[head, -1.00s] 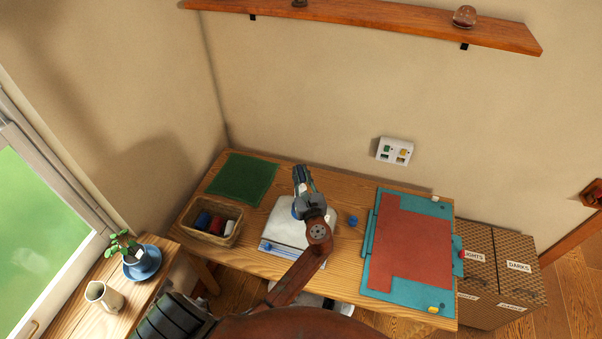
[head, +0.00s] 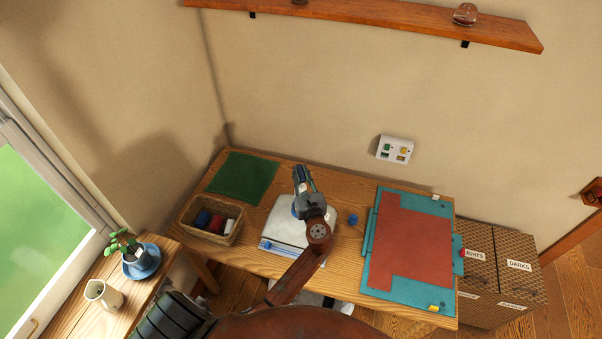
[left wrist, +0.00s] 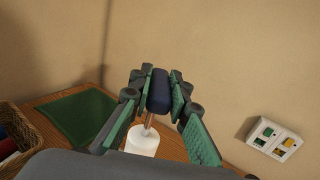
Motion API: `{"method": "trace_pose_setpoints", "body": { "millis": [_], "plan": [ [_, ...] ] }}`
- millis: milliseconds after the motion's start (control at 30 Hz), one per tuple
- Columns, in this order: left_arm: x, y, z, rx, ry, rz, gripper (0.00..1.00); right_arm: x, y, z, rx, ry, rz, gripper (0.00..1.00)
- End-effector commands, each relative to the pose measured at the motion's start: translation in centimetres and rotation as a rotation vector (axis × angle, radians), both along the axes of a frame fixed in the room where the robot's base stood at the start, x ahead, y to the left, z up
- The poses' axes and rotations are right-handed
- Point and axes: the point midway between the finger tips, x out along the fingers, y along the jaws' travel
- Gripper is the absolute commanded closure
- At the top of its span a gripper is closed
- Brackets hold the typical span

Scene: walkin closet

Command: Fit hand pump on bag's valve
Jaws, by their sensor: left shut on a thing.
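My left gripper (head: 302,184) is above the wooden table, over the far part of the white bag (head: 289,230). In the left wrist view its fingers (left wrist: 157,88) are shut on the dark blue handle of the hand pump (left wrist: 142,142). A thin metal rod runs from the handle down to the pump's white cylinder. The bag lies flat with a blue strip along its near edge. My gripper and arm cover part of the bag. I cannot make out the valve or whether the pump touches it. My right gripper is not in view.
A wicker basket (head: 186,232) of coloured items and a green mat (head: 243,177) lie on the left. A small blue piece (head: 353,219) sits right of the bag. A red cloth (head: 412,247) lies on a teal mat (head: 382,285). A shelf (head: 400,22) is above.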

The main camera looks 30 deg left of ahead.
Motion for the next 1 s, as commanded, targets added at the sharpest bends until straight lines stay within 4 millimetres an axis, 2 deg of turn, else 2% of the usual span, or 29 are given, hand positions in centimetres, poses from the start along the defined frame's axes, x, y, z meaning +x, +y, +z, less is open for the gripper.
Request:
{"method": "trace_pose_setpoints", "body": {
  "millis": [1000],
  "plan": [
    [0.0,0.0,-1.4,0.002,-0.002,0.0,1.0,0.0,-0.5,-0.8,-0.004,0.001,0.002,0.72]
  ]
}}
